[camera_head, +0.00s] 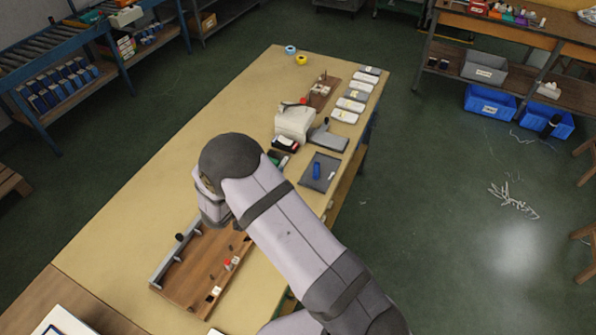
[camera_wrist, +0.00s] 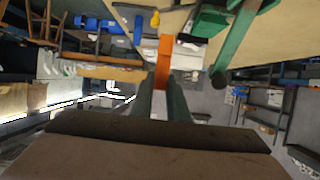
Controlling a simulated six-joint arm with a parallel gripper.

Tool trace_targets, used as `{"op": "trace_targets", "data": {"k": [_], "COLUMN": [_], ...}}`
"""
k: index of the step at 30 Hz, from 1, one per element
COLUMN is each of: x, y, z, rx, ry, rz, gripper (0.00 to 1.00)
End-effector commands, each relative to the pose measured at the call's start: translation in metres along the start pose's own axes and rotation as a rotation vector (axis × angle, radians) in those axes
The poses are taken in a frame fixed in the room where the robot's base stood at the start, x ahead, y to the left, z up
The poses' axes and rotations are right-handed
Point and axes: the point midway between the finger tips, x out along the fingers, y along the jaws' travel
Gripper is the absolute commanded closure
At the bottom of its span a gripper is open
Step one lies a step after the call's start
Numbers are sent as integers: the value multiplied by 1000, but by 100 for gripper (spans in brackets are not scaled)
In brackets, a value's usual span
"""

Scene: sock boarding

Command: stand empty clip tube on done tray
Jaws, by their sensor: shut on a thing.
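In the wrist view my gripper (camera_wrist: 161,88) is shut on a narrow orange piece (camera_wrist: 164,55), which seems to be the clip tube; whether it is empty cannot be told. In the head view my own arm hides the gripper and the held piece, above or near the wooden tray (camera_head: 180,284). A flat dark grey tray (camera_head: 309,183) lies near the table's right edge with an upright-looking blue piece (camera_head: 317,170) and a small white piece on it. I cannot tell which tray is the done tray.
The wooden tray holds small pegs and red and white pieces (camera_head: 228,264). A white bulky object (camera_head: 294,122) and a row of white packs (camera_head: 351,105) stand farther back. Blue and yellow tape rolls (camera_head: 301,59) lie at the far end. The table's left half is clear.

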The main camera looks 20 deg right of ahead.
Motion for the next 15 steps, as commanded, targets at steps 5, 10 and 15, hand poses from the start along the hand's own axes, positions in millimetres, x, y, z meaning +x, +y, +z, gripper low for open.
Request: {"op": "trace_targets", "data": {"k": [5, 10, 15], "x": [-9, -30, -52], "y": [46, 94, 120], "z": [15, 28, 32], "rx": [38, 65, 70], "ry": [-8, -8, -3], "rz": [105, 171, 180], "gripper": [100, 100, 100]}}
